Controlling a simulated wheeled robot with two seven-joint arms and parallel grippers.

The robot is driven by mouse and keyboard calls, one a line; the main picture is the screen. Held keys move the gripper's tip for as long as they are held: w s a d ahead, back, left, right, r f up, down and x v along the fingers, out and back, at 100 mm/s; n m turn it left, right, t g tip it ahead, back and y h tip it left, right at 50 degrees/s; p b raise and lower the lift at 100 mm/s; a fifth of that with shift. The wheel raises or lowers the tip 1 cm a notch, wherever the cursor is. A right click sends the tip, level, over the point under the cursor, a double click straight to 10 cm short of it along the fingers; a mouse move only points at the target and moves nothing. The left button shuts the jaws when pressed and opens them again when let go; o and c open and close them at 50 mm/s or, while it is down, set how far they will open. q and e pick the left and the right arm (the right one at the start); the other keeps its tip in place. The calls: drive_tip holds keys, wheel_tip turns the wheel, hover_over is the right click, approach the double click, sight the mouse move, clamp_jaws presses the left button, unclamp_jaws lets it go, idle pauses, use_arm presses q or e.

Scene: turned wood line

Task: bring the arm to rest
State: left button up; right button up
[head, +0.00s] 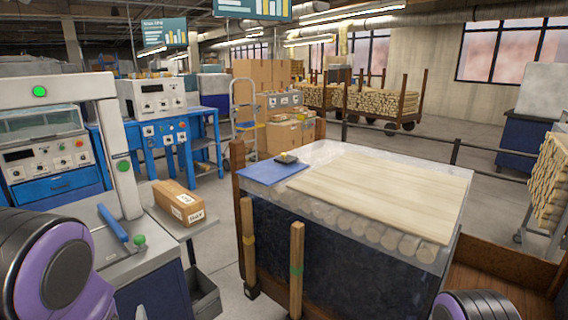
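Only the rounded dark and purple joints of my two arms show in the head view, at the lower left and at the bottom right. Both grippers are outside the picture, so I cannot see whether they hold anything. In front stands a dark-sided bin (330,255) with a clear upper rim. Round wooden rods (368,232) lie in it under a pale wooden board (385,190). A blue mat (262,174) with a small dark object (287,159) on it lies at its left back corner.
At the left stand a machine with a white frame (122,165) and a blue-handled lever (112,222). A cardboard box (178,202) sits on a small grey shelf. Wooden posts (296,268) stand against the bin's front. Clear floor (222,250) shows between shelf and bin.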

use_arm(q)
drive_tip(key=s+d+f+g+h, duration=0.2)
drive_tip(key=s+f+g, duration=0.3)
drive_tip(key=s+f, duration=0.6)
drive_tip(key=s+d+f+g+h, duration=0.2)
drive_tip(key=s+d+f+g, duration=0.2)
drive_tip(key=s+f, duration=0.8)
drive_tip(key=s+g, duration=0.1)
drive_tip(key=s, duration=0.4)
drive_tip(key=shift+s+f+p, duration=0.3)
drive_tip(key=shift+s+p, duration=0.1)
